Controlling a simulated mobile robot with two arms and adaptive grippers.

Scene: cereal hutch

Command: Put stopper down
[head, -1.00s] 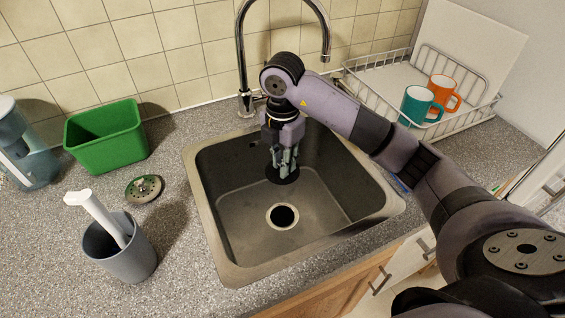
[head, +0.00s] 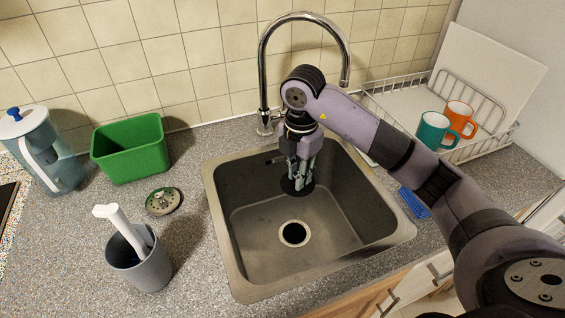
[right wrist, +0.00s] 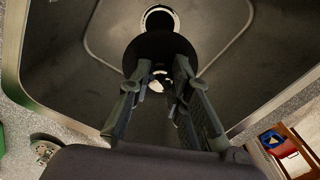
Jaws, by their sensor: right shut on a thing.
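The stopper (head: 290,187) is a black disc held flat below my right gripper (head: 298,178), inside the sink (head: 232,250) and above its floor toward the back. In the right wrist view the gripper (right wrist: 165,95) is shut on the stopper (right wrist: 150,47), with a pale part showing between the fingers. The round drain hole (head: 294,234) is open, in front of the stopper in the head view. In the right wrist view the drain (right wrist: 160,17) lies just beyond the disc, partly covered by it. My left gripper is not in view.
A metal strainer (head: 163,201), a grey cup (head: 150,270) with a white-handled tool, a green bin (head: 132,150) and a water jug (head: 50,155) stand left. The faucet (head: 264,90) rises behind. A dish rack (head: 480,148) with mugs and a blue sponge (head: 414,202) are right.

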